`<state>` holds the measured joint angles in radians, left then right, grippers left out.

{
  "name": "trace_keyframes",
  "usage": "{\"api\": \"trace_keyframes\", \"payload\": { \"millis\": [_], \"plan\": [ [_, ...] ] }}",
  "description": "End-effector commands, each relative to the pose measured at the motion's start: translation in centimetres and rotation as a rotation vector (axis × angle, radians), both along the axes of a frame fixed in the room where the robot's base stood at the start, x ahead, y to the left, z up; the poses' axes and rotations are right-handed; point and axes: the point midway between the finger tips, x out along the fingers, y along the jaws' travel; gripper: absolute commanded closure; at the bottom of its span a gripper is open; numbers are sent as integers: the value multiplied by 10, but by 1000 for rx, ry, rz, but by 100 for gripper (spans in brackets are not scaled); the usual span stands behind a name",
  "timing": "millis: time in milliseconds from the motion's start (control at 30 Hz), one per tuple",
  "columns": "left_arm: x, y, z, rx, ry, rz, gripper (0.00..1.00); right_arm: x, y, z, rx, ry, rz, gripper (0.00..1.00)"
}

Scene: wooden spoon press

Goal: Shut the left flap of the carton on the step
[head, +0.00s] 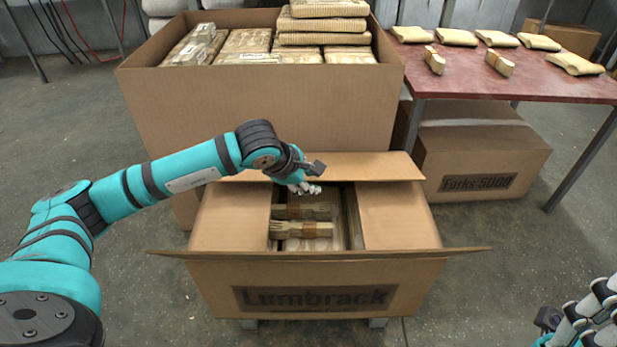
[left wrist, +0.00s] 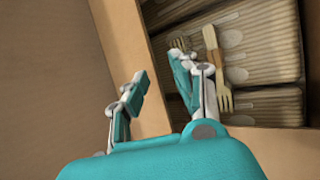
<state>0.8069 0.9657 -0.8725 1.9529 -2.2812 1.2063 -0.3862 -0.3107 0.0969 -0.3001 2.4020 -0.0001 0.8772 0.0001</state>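The carton marked Lumbrack (head: 222,276) stands in the middle of the head view. Its left flap (head: 232,218) lies folded inward, about level, over the left part of the opening. The right flap (head: 398,215) lies inward likewise. Between them a gap shows bundled wooden forks (head: 303,229). My left gripper (head: 306,188) is above the back of this gap, close to the left flap's inner edge. In the left wrist view its fingers (left wrist: 157,78) are apart with nothing between them. Whether it touches the flap I cannot tell. My right gripper (head: 572,318) is at the lower right corner, partly cut off.
The carton's back flap (head: 380,166) and front flap (head: 440,252) stick outward. A large open carton (head: 260,105) full of packs stands behind. A red table (head: 460,75) with packs stands at the right, over a closed carton (head: 480,150).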

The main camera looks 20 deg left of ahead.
Motion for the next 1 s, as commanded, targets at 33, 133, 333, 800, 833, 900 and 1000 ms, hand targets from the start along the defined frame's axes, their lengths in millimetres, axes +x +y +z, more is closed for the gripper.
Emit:
{"api": "trace_keyframes", "payload": {
  "millis": [33, 133, 333, 800, 833, 900, 1000],
  "plan": [
    [0, 0, 0, 0, 0, 0, 72, 0, 0, 0, 1, 0, 0, 100],
    [-1, -1, 0, -1, 0, 0, 72, 0, 0, 0, 1, 0, 0, 100],
    [-15, -8, 5, 0, -2, -3, 72, -1, 0, 2, 2, -2, 0, 100],
    [-48, -23, 14, -1, -1, 0, 72, -2, -1, -1, 4, 10, 0, 100],
    [-49, -24, 14, -1, -1, 0, 72, -2, -1, -1, 4, 10, 0, 100],
    [-49, -24, 14, -1, -1, 1, 72, -2, -1, -1, 4, 10, 0, 100],
    [-49, -24, 14, -1, -1, 0, 72, -2, -1, -1, 3, 9, 0, 100]
  ]
}}
